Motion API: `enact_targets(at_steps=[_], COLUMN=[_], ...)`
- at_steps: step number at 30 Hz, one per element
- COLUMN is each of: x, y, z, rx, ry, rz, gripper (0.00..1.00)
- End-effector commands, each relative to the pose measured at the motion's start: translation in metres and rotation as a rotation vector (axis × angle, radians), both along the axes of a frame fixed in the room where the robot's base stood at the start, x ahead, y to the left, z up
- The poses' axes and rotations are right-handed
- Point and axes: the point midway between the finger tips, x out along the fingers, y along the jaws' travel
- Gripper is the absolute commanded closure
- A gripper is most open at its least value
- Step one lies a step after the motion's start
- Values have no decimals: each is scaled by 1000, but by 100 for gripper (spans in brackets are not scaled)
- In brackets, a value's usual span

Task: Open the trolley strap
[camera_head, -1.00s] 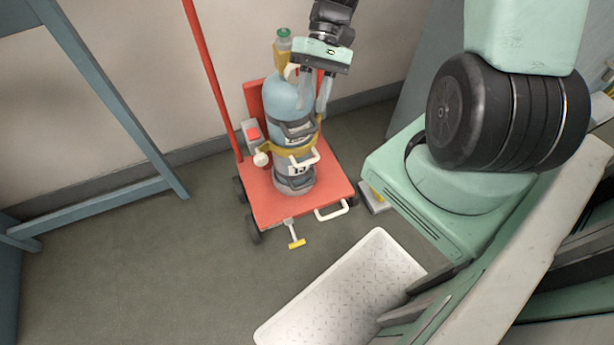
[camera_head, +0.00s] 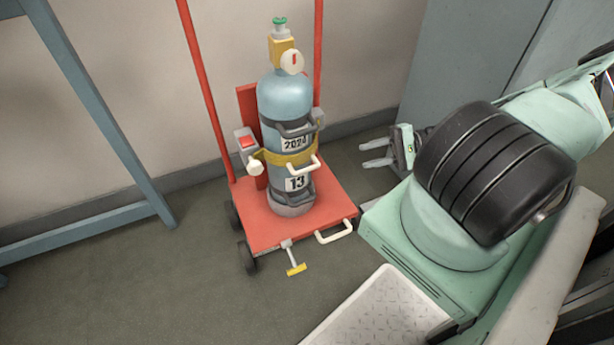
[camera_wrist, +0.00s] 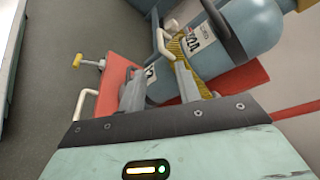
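A blue gas cylinder (camera_head: 285,98) labelled 2024 and 13 stands upright on a red trolley (camera_head: 262,222). A yellow strap (camera_head: 278,160) runs around its middle, closed across the front, with a white handle (camera_head: 304,167) on it. The strap (camera_wrist: 182,54) and white handle (camera_wrist: 163,42) also show in the wrist view, beyond my fingers. My gripper (camera_head: 362,154) is right of the cylinder, fingers pointing toward it, apart from the strap. Its fingers (camera_wrist: 158,88) are spread with nothing held between them. The strap's back is hidden behind the cylinder.
A grey box with a red button (camera_head: 247,141) and a pale knob sits left of the cylinder. A white trolley handle (camera_head: 335,236) and yellow T-handle (camera_head: 295,269) stick out in front. A white tray (camera_head: 385,310) is at the lower right. The floor at left front is clear.

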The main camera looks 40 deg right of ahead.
Motion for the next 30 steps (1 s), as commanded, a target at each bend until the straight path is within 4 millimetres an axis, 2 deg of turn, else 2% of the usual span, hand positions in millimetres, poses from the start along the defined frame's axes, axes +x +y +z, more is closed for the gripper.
enact_targets(at_steps=[5, 22, 30], x=[12, 74, 90], y=[19, 114, 137], z=[-5, -30, -36], rx=[3, 3, 0], ry=[0, 1, 2], rz=[4, 5, 4], gripper=[67, 67, 67])
